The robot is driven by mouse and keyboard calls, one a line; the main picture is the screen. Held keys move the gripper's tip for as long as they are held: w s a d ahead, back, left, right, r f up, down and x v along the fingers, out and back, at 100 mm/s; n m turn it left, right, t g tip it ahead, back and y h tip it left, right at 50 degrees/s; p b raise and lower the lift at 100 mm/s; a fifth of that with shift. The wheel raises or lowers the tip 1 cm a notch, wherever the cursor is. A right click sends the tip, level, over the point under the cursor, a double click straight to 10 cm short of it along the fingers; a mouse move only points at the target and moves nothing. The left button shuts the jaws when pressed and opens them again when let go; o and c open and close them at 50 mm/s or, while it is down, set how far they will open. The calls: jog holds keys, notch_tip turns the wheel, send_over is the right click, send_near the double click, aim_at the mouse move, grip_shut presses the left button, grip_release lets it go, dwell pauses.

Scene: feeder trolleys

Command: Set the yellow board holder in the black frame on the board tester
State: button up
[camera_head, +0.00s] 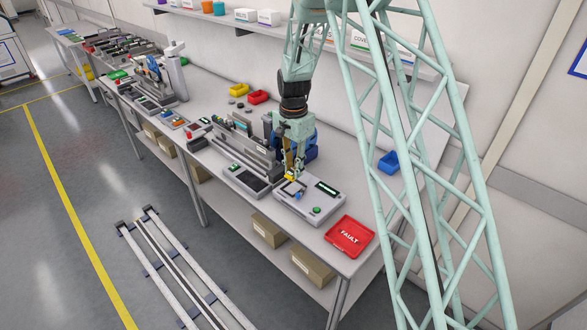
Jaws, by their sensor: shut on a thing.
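The board tester (306,207) is a light grey box on the bench, with a dark display at its right and a green button at its front. My gripper (291,172) points down over the back left part of the tester. It is shut on the yellow board holder (290,177), of which only a small part shows beneath the fingers. The holder is at or just above the tester's top; I cannot tell whether it touches. A small blue part (298,195) shows on the tester in front of the holder. The black frame is mostly hidden or too small to make out.
A red tray marked FAULT (349,237) lies right of the tester. A grey machine with a dark panel (252,184) stands close on the left. Blue bins (389,162) are behind and right.

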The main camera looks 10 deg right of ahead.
jog(key=b, duration=0.2)
send_over(294, 188)
jog(key=shift+a+f, duration=0.1)
jog(key=shift+f, duration=2.7)
jog(key=shift+f+b, duration=0.4)
jog(key=shift+b, duration=0.25)
jog(key=o, duration=1)
jog(key=shift+c, duration=0.2)
jog(key=shift+r, duration=0.1)
jog(key=shift+r, duration=5.95)
